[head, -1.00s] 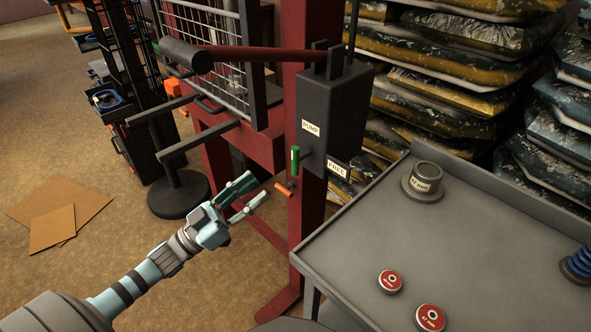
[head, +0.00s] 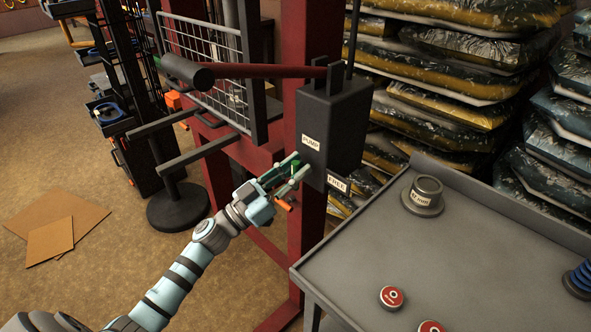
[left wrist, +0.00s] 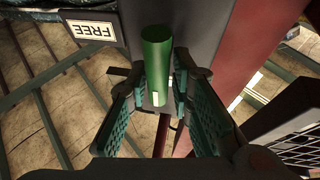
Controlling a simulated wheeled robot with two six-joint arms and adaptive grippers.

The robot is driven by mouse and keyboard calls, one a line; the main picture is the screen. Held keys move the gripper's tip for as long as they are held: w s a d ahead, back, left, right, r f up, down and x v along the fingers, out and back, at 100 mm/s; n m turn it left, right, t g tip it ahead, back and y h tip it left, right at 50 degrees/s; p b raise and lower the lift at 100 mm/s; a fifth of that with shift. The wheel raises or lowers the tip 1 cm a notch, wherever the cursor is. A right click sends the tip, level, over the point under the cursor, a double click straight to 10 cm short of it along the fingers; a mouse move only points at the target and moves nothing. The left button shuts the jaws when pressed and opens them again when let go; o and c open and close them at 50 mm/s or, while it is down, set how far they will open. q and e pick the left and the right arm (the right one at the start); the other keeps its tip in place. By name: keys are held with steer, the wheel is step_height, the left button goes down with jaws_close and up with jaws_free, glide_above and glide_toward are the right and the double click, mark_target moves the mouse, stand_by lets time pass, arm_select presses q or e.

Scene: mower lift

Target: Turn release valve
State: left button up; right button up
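The release valve handle is a green cylinder (left wrist: 157,68) with a pale stripe; in the head view a bit of green (head: 295,163) shows between my left gripper's fingers. It sits on the side of the dark pump box (head: 332,130), which carries the labels PUMP (head: 311,142) and FREE (head: 337,183). My left gripper (head: 298,168) is open, with one finger on each side of the handle. In the left wrist view the left gripper's (left wrist: 160,95) pads stand apart around the handle, with a gap on the left side. My right gripper is not in view.
An orange-tipped lever (head: 283,205) is just below my left gripper. The red press frame (head: 303,240) stands behind it. A grey table (head: 370,262) with round weights is at the right. A black-based stand (head: 178,207) is at the left.

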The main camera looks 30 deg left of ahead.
arm_select(q)
jaws_close()
